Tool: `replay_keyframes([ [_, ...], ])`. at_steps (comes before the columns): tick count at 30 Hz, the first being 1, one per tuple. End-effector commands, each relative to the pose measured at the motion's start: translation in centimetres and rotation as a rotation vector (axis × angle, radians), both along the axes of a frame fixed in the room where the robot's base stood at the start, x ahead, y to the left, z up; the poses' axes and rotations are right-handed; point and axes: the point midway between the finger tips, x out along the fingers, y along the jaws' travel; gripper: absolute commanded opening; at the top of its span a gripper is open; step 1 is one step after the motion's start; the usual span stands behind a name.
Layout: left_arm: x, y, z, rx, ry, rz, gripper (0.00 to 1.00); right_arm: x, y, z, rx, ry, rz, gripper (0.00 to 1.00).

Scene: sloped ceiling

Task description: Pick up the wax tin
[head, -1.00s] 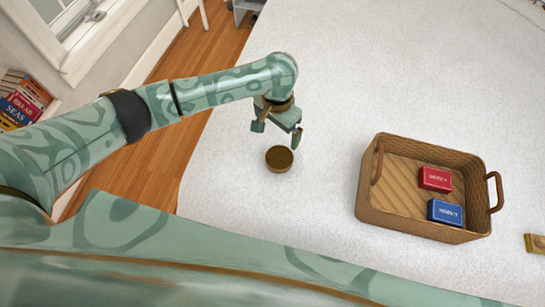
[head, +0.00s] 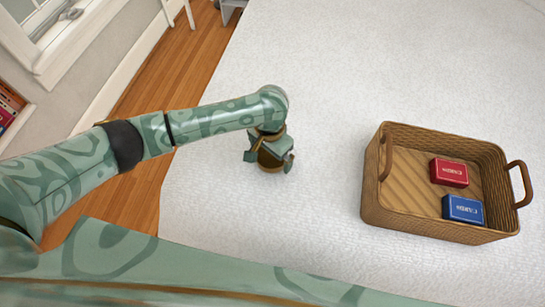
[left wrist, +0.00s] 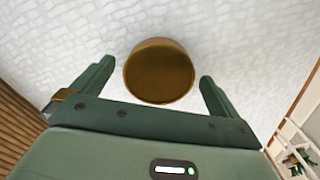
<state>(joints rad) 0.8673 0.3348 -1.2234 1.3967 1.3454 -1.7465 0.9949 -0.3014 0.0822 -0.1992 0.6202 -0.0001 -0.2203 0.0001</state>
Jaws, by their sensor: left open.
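The wax tin, a round brown-gold tin (left wrist: 158,73), sits on the white textured surface. In the left wrist view it lies between and slightly beyond my two open fingers, with a gap on each side. In the head view the tin (head: 271,163) is partly hidden by my left gripper (head: 269,157), which is right over it with a finger on either side. My left gripper (left wrist: 154,82) is open and holds nothing. My right gripper is not in view.
A wicker basket (head: 378,214) stands to the right, holding a red card box (head: 449,172) and a blue card box (head: 462,209). The white surface (head: 325,75) is clear between gripper and basket. Its left edge borders a wooden floor (head: 190,75).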

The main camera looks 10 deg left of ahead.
Motion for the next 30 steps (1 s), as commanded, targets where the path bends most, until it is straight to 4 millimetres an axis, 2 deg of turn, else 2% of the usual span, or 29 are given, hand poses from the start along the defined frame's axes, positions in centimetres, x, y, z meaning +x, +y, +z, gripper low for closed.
replay_keyframes([
  [1, 0.0, 0.0, -1.4, 0.000, 0.004, 0.001, 1.00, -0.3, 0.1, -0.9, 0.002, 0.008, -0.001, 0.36],
  [2, 0.0, 0.0, -1.5, 0.001, 0.003, 0.001, 1.00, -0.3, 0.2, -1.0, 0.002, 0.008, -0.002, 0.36],
  [8, 0.1, 0.0, -1.2, 0.000, -0.001, 0.001, 1.00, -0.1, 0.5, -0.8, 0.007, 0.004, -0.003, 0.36],
  [9, 0.1, 0.0, -1.2, 0.000, -0.001, 0.001, 0.94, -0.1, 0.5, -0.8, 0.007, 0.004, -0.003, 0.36],
  [14, 0.1, 0.0, -1.2, 0.000, -0.001, 0.001, 0.50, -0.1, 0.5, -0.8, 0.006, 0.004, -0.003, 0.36],
  [24, 0.1, 0.0, -0.8, 0.000, -0.002, 0.001, 0.49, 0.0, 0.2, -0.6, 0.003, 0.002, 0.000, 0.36],
  [28, 0.1, 0.0, 0.5, 0.000, -0.004, 0.000, 0.49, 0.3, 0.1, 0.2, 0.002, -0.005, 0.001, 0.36],
  [30, 0.1, 0.0, 1.9, 0.000, -0.006, 0.000, 0.49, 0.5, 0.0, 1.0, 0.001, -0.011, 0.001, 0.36],
])
